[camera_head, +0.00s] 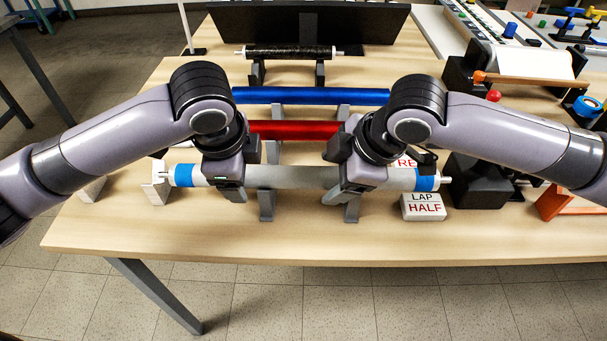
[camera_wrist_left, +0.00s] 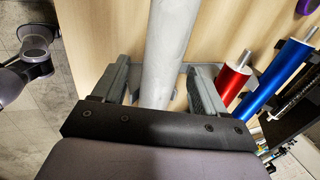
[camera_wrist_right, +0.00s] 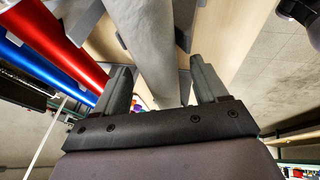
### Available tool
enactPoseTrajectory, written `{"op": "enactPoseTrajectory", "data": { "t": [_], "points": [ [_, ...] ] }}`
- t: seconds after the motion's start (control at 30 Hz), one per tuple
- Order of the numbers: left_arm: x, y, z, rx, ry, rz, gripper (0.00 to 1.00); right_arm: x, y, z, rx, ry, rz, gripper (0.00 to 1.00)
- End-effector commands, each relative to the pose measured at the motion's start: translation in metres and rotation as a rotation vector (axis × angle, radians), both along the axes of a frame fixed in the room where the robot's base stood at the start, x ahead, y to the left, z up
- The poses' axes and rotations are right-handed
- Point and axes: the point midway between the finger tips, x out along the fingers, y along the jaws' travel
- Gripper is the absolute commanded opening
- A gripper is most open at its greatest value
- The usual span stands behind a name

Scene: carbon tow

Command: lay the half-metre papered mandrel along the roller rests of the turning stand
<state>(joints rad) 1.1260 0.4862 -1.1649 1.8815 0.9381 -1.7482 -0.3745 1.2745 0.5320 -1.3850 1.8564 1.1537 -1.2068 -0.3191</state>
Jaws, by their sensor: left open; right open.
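The papered mandrel (camera_head: 290,177), a long grey tube with blue bands and white ends, lies crosswise near the table's front. My left gripper (camera_head: 232,190) is over its left half and my right gripper (camera_head: 342,194) over its right half. In the left wrist view the mandrel (camera_wrist_left: 170,45) runs between the open fingers. In the right wrist view the mandrel (camera_wrist_right: 153,45) also passes between open fingers. Grey rests (camera_head: 267,208) stand under it; contact is hard to tell. A white end bracket (camera_head: 156,184) is at its left end and a black unit (camera_head: 480,181) at its right.
A red roller (camera_head: 295,130) and a blue roller (camera_head: 310,96) lie parallel behind the mandrel. A black tube (camera_head: 290,51) rests farther back. A white block labelled LAP HALF (camera_head: 423,207) is front right. An orange frame (camera_head: 570,203) stands at right. The front-left table is clear.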

Motion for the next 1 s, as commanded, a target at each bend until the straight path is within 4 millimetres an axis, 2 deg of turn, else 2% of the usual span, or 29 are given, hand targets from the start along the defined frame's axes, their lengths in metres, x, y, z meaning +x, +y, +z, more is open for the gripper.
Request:
{"op": "enactPoseTrajectory", "data": {
  "t": [0.27,0.3,0.47,0.5,0.53,0.83,1.0],
  "points": [
    [0.001,0.0,-0.002,0.001,0.0,0.0,0.72,0.0,0.001,-0.002,0.0,0.0,0.001,0.72],
    [0.001,0.0,-0.002,0.001,0.0,0.0,0.69,0.0,0.001,-0.002,0.0,0.0,0.001,0.69],
    [0.001,0.0,-0.002,0.001,0.0,0.0,0.17,0.0,0.001,-0.002,0.0,0.0,0.001,0.17],
    [0.001,0.0,-0.002,0.001,0.0,0.0,0.04,0.0,0.001,-0.001,0.0,0.0,0.001,0.04],
    [0.001,0.0,-0.002,0.001,0.0,0.0,0.0,0.0,0.001,-0.001,0.0,0.0,0.001,0.0],
    [0.001,0.0,0.0,0.0,-0.001,0.0,0.0,0.001,0.001,0.001,0.001,-0.001,0.001,0.0],
    [0.001,0.0,0.008,0.0,-0.002,0.001,0.0,0.001,0.001,0.008,0.001,-0.002,0.0,0.0]
  ]
}}
